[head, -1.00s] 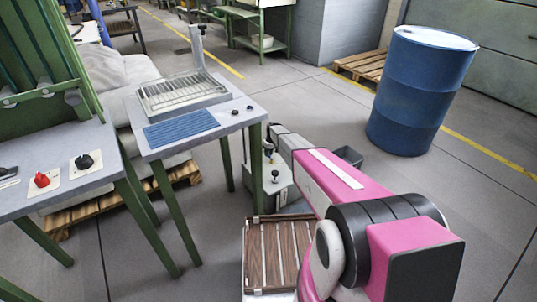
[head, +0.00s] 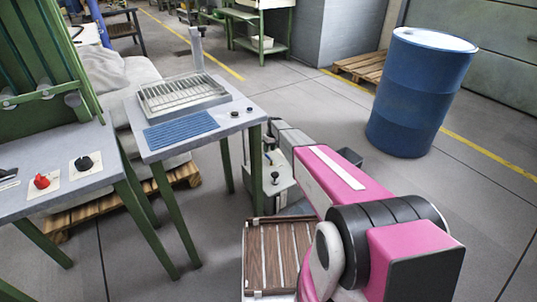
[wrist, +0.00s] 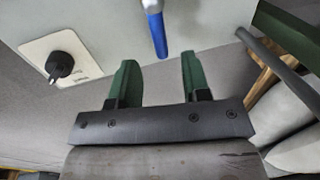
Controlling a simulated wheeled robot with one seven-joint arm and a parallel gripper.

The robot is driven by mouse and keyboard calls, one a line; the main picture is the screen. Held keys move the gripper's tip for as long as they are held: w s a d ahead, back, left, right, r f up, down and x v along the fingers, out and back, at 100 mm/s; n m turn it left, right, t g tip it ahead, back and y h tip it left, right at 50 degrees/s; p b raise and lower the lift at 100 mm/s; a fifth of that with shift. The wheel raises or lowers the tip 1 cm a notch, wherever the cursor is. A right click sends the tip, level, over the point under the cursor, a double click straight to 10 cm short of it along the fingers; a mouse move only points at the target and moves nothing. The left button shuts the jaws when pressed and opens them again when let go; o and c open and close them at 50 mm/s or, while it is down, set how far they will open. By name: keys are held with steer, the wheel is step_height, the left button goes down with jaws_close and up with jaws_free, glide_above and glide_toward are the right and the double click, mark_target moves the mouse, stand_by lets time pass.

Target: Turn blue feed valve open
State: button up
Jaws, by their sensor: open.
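The blue valve handle (wrist: 157,35) shows in the wrist view at the top middle, a slim blue lever on a pale metal stem. My gripper (wrist: 156,65) is open, with two green fingers, one on each side of the handle's line. The handle's free end lies about level with the fingertips in the picture; no contact shows, and I cannot tell the depth between them. In the head view I cannot make out my gripper or the blue handle clearly.
A black knob on a white plate (wrist: 58,62) is left of my fingers in the wrist view. The head view shows a table with a wire tray (head: 182,95), a panel with a red knob (head: 41,181), a blue drum (head: 418,92) and open floor at right.

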step_height(320, 180, up, 6)
steer(key=d, duration=0.1)
steer(key=shift+w, duration=0.3)
steer(key=s+d+r+m, duration=0.2)
steer(key=s+r, duration=0.4)
steer(key=s, duration=0.9)
steer(key=s+d+r+m+h, duration=0.1)
steer(key=s+d+r, duration=0.3)
steer(key=s, duration=1.1)
steer(key=s+d+r+m+t, duration=0.1)
steer(key=s+d+r+m, duration=0.2)
steer(key=s+r, duration=0.7)
steer(key=s+d, duration=0.1)
steer(key=s, duration=0.4)
steer(key=shift+s+r+h, duration=0.2)
steer(key=shift+s+h, duration=0.2)
steer(key=shift+d, duration=0.1)
